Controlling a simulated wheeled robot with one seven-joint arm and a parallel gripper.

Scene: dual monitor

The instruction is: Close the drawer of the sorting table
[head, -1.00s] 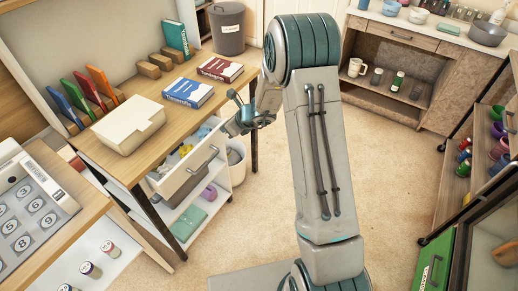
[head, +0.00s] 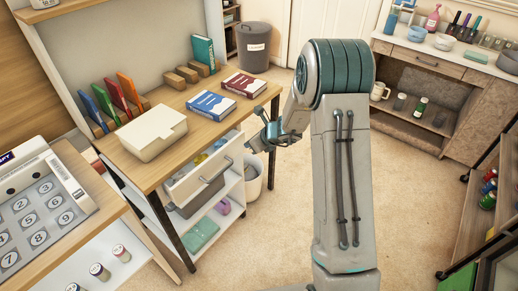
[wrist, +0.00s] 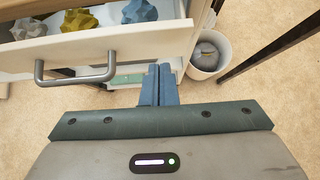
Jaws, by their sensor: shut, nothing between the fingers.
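The sorting table (head: 150,174) stands at the left with a wooden top and dark legs. Its white drawer (head: 200,178) is pulled out under the top, and crumpled items lie inside. In the wrist view the drawer front (wrist: 130,45) fills the upper left, with its grey bar handle (wrist: 75,75) left of my fingers. My gripper (head: 262,137) is at the drawer's right side, near the front. In the wrist view my blue fingertips (wrist: 159,70) are together and empty, to the right of the handle. I cannot tell whether they touch the drawer front.
A white bin (head: 254,180) stands on the floor behind the drawer's right side. A cream box (head: 152,132) and books (head: 212,104) lie on the tabletop. A counter with a keypad (head: 40,212) is at the near left. Carpet to the right is clear.

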